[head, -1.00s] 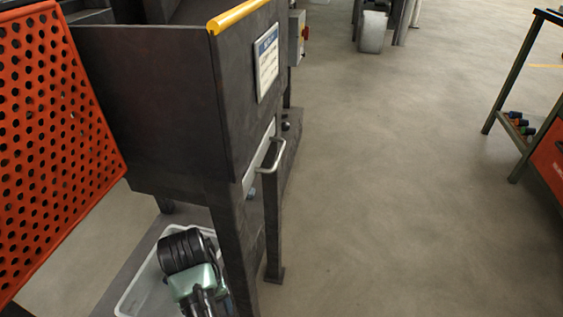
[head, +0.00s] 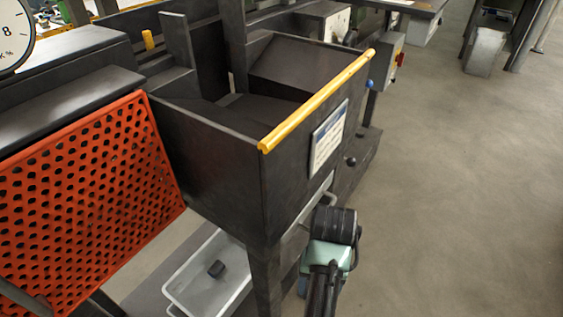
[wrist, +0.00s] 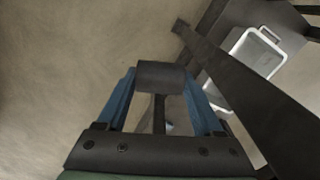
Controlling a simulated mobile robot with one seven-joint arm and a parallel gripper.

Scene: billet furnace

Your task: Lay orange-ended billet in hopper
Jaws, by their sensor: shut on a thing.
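The hopper (head: 215,155) is a dark metal box with a yellow bar along its top right edge; its open top shows in the head view. My gripper (wrist: 160,76), in the wrist view, has blue fingers shut on a dark billet (wrist: 161,75) held across their tips. No orange end shows on it from here. In the head view my wrist is low beside the hopper's right side, below its rim; the fingers and billet are mostly hidden there.
An orange perforated panel (head: 90,190) is on the left. A dark leg or beam (wrist: 222,80) runs close right of my gripper. The floor to the right is clear.

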